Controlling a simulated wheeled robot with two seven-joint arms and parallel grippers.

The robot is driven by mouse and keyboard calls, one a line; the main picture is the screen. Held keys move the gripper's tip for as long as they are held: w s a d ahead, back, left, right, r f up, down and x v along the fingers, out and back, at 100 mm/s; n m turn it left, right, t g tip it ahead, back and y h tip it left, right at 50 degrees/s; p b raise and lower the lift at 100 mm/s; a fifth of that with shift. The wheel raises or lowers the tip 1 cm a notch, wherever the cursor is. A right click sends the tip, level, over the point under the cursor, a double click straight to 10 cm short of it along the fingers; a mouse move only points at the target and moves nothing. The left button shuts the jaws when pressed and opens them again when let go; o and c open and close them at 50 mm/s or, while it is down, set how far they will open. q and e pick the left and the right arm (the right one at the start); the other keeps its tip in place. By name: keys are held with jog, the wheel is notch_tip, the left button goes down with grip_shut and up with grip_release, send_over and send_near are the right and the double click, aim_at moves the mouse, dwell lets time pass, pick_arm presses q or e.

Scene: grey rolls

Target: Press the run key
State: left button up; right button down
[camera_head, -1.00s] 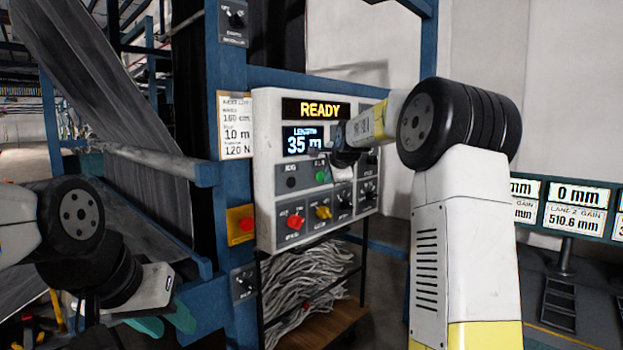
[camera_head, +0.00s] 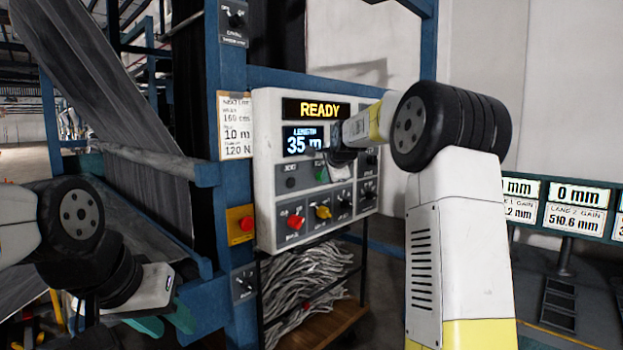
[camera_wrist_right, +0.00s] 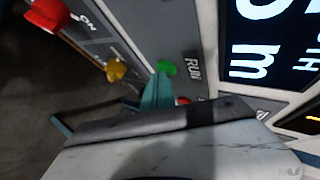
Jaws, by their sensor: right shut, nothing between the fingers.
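The run key is a small green button beside the word RUN on the grey-white control panel (camera_head: 264,165). In the right wrist view the green key (camera_wrist_right: 167,67) shows just beyond the teal fingertips of my right gripper (camera_wrist_right: 158,80). The gripper is shut and empty; I cannot tell whether it touches the key. In the head view the key (camera_head: 320,174) is partly covered by my right gripper. The panel display (camera_head: 312,109) reads READY, and the screen below reads LENGTH 35 m. My left gripper (camera_head: 164,322) is low at the left, its teal fingers apart, away from the panel.
A red knob (camera_head: 295,222) and a yellow knob (camera_head: 323,212) sit low on the panel, with black knobs beside them. A red button on a yellow box (camera_head: 241,225) is on the blue post. Grey strands (camera_head: 300,285) lie below. Gauge displays (camera_head: 575,205) stand at right.

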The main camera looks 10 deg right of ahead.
jog(key=shift+w+a, duration=0.1)
jog(key=shift+a, duration=0.05)
dwell(0.4)
jog(key=shift+s+d, duration=0.5)
jog(key=shift+s, duration=0.15)
jog(key=shift+d, duration=0.1)
jog(key=s+d, duration=0.1)
jog(key=s, duration=0.1)
jog(key=s+d, duration=0.2)
dwell(0.7)
